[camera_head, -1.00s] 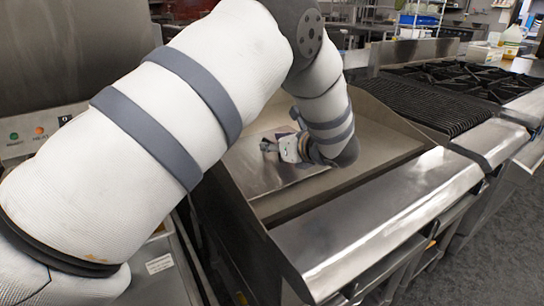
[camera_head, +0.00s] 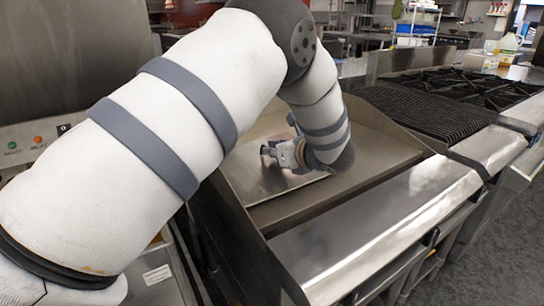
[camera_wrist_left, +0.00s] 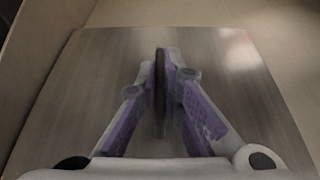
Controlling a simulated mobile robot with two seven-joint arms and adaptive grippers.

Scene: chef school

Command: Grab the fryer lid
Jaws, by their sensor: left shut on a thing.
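The fryer lid (camera_head: 258,182) is a flat, shiny metal plate on the griddle-like surface left of centre in the head view. In the left wrist view the lid (camera_wrist_left: 85,80) fills much of the picture behind the fingers. My left gripper (camera_head: 268,152) is over the lid, partly hidden by my own wrist in the head view. In the left wrist view its two purple-padded fingers (camera_wrist_left: 161,72) are closed on the lid's thin upright handle (camera_wrist_left: 160,110). My right gripper is not in view.
The flat metal cooking surface (camera_head: 385,150) has raised edges around the lid. A dark ribbed grill (camera_head: 425,112) and burners (camera_head: 470,88) stand to the right. A steel front ledge (camera_head: 370,235) runs along the near side. A control panel (camera_head: 30,145) is at left.

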